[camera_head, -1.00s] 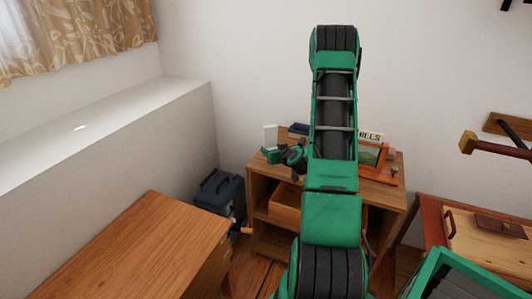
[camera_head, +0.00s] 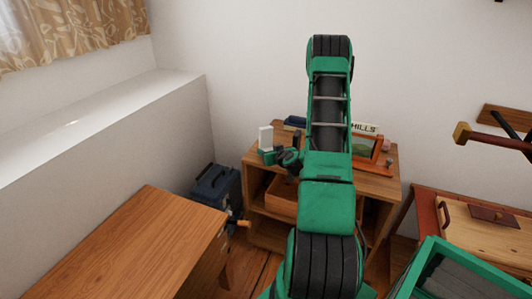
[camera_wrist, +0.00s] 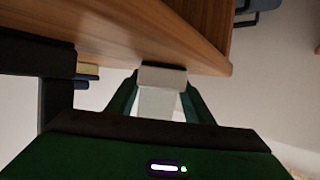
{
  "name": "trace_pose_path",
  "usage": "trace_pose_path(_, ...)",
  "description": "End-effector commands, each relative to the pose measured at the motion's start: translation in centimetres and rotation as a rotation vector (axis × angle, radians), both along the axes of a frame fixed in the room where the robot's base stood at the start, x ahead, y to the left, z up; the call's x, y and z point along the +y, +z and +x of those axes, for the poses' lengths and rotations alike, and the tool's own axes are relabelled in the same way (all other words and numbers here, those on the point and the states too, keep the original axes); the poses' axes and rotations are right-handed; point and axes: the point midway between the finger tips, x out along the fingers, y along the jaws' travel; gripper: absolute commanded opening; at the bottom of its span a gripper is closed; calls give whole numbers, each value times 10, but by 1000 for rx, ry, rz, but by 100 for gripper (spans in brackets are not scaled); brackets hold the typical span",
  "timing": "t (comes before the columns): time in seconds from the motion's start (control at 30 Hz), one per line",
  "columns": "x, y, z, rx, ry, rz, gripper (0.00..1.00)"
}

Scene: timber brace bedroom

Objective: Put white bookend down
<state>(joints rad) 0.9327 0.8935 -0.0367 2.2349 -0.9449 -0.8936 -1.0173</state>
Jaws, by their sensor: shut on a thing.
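The white bookend (camera_head: 265,138) stands upright in my gripper (camera_head: 269,156), at the left end of the wooden shelf unit (camera_head: 249,163). My gripper is shut on it. In the wrist view the pale bookend (camera_wrist: 160,101) sits between the green fingers (camera_wrist: 161,88), close to a wooden top with a straight edge (camera_wrist: 205,57). I cannot tell whether the bookend touches the wood. My arm hides part of the shelf top in the head view.
On the shelf top are dark blue books (camera_head: 294,123), a picture frame (camera_head: 366,148) and a lettered sign (camera_head: 364,128). A wooden desk (camera_head: 140,245) is at the front left, a blue case (camera_head: 216,187) beside it. Another table (camera_head: 428,203) is at the right.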

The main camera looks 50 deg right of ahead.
Motion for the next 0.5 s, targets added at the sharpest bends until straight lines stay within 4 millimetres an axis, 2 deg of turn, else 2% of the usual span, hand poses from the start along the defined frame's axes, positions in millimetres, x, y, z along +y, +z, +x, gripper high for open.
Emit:
trace_pose_path(0.03,-1,0,1,-3,0,0,0)
trace_pose_path(0.07,0,-2,0,1,0,0,49)
trace_pose_path(0.13,0,-2,0,1,0,0,66)
trace_pose_path(0.5,0,1,0,0,0,-1,66)
